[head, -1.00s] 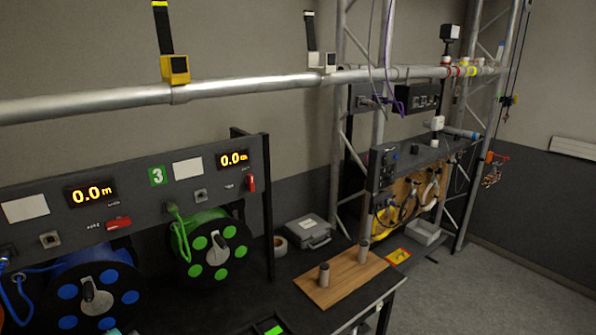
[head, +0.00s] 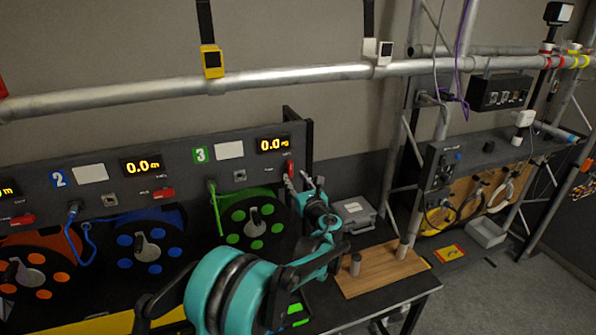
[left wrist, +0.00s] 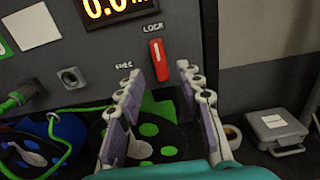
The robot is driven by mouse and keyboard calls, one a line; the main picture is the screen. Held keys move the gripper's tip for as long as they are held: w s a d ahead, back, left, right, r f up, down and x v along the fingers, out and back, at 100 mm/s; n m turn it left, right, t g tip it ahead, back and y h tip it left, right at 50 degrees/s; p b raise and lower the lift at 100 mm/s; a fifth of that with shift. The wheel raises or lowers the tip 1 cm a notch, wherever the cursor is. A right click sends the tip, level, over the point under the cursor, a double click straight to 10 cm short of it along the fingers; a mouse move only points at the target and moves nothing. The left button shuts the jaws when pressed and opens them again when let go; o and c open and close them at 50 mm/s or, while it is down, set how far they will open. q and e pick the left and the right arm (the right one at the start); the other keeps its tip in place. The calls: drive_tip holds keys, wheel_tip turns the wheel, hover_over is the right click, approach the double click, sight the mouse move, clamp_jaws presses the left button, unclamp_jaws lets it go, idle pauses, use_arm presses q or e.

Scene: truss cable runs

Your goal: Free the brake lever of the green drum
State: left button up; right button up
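The green drum (head: 248,236) hangs under the panel section marked 3. Its red brake lever (head: 290,169) is at the panel's right end, below the 0.0 display. In the left wrist view the lever (left wrist: 157,62) stands upright, with LOCK printed above it and FREE to its lower left. My left gripper (head: 304,182) is open and empty in front of the panel, just below and right of the lever. In the left wrist view its spread fingertips (left wrist: 160,72) flank the lever's lower end; contact is not visible. My right gripper is out of view.
Blue (head: 149,248) and orange (head: 30,275) drums stand left, with their own red levers. A dark post (head: 297,130) edges the panel on the right. A grey case (head: 354,214) and wooden board with pegs (head: 378,268) lie on the bench. A pipe runs above.

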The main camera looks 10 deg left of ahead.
sight(291, 171)
use_arm(q)
drive_tip(key=x, duration=0.4)
drive_tip(key=shift+w, duration=0.1)
drive_tip(key=shift+w+a, duration=0.2)
drive_tip(key=shift+w, duration=0.05)
clamp_jaws()
